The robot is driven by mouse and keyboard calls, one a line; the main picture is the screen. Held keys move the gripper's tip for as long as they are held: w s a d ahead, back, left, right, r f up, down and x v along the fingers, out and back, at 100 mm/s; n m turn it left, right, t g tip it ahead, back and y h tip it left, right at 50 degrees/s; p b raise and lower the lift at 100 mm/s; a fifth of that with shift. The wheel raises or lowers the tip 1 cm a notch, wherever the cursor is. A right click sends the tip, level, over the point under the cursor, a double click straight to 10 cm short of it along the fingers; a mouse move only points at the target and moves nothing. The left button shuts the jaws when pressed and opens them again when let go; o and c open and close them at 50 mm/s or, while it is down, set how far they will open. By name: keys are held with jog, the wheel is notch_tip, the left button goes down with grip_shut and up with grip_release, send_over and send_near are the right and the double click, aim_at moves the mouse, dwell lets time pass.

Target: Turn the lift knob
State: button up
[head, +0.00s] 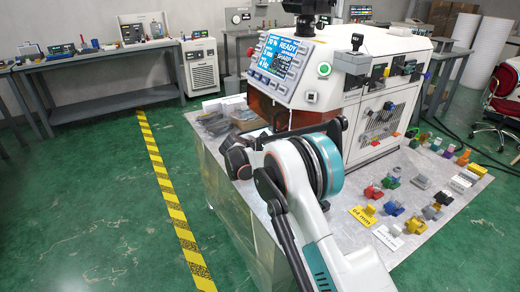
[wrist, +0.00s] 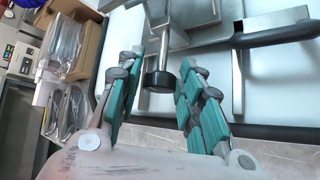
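In the wrist view a black round knob (wrist: 160,81) sits at the end of a silver shaft. My gripper is open. In the head view the white machine (head: 392,48) stands on the metal table, and my arm reaches to its front left corner. The fingers are hidden there behind my arm. The machine also carries a grey panel knob (head: 311,97) and a black-topped lever (head: 357,41). No label shows which is the lift knob.
The machine's screen (head: 283,54) reads READY. In the wrist view, metal plates and a dark bar (wrist: 275,34) lie close beyond the fingers, and a cardboard box (wrist: 88,38) with wrapped items is at left. Coloured small parts (head: 393,208) cover the table's right side.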

jog(key=v, duration=1.2)
jog(key=shift+d, duration=0.1)
